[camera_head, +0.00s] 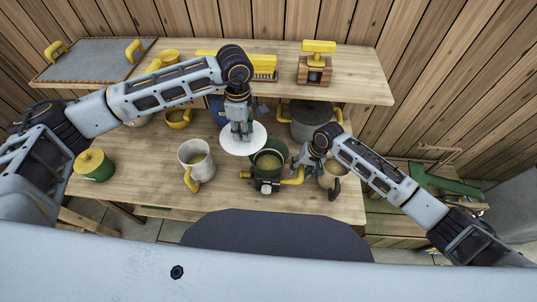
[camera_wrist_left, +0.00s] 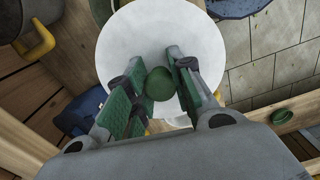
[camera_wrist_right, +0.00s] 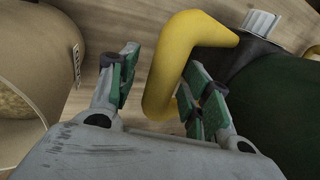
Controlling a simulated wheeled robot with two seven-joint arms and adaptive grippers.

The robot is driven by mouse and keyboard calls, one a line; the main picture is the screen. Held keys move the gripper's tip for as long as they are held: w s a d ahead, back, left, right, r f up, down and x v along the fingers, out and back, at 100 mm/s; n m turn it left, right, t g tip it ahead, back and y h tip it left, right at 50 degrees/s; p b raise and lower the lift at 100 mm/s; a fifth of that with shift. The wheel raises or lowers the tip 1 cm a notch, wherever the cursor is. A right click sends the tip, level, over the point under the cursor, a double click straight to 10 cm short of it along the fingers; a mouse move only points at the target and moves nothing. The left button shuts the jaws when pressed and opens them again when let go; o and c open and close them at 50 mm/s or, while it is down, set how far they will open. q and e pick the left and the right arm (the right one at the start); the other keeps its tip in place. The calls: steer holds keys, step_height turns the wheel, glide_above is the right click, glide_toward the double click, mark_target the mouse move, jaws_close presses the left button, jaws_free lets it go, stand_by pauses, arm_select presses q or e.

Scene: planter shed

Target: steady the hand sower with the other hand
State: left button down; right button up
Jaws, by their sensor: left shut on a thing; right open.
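The hand sower (camera_head: 270,160) stands on the bench, a dark green drum with a yellow handle (camera_head: 293,177) on its right and tan contents showing inside. My left gripper (camera_head: 242,132) is shut on the green knob (camera_wrist_left: 160,84) of a round white lid (camera_head: 238,147), held above and just left of the sower. My right gripper (camera_head: 307,163) is open at the sower's right side. In the right wrist view the yellow handle (camera_wrist_right: 165,65) lies between its open fingers, close to the right finger, with the green drum (camera_wrist_right: 275,100) beyond. Whether they touch is unclear.
A grey pitcher (camera_head: 197,160) with a yellow handle stands left of the sower. A large grey pot (camera_head: 312,120) is behind. A raised shelf (camera_head: 355,85) overhangs the back.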

steer(key=shift+r, duration=0.15)
steer(key=v, duration=1.1)
steer(key=shift+r, duration=0.35)
steer(key=shift+d, duration=0.1)
steer(key=shift+s+f, duration=0.1)
stand_by(0.4)
